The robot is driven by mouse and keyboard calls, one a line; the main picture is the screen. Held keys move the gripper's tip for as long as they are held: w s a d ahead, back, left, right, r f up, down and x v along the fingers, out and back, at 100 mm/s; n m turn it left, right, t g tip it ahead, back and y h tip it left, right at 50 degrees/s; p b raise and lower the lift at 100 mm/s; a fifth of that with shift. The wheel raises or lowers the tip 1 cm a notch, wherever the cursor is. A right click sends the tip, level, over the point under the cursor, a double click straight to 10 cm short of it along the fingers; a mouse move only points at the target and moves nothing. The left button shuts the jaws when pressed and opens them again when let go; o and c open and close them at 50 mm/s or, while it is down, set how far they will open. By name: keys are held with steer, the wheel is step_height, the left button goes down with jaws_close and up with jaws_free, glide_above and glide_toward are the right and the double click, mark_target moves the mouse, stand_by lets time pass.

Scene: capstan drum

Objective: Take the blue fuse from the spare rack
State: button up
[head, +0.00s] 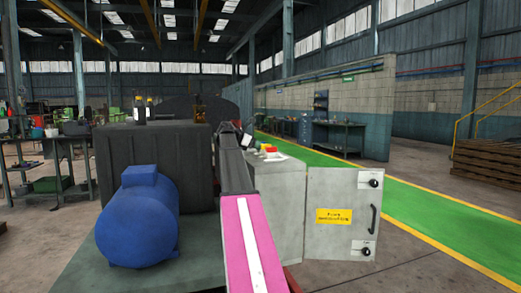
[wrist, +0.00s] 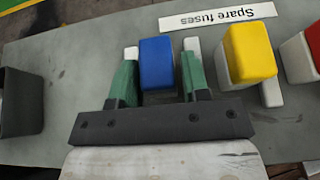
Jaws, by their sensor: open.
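The blue fuse (wrist: 157,64) stands upright in the wrist view, between the two green fingers of my gripper (wrist: 158,78). The gripper is open, with one finger on each side of the fuse. A small gap shows on the right side; on the left I cannot tell whether the finger touches. The spare rack appears as a grey top (wrist: 60,60) with a white "Spare fuses" label (wrist: 217,16), upside down in this view. In the head view the rack area is small, and I cannot make out the blue fuse behind my arm.
A yellow fuse (wrist: 249,54) stands right of the blue one, with a red fuse (wrist: 314,45) beyond it. A dark bin (wrist: 20,102) sits at the left. In the head view, a grey cabinet door (head: 342,213) stands open at right and a blue motor (head: 138,217) is at left.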

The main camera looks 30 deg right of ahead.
steer(key=shift+d+f, duration=0.15)
steer(key=shift+d, duration=0.05)
steer(key=c, duration=0.7)
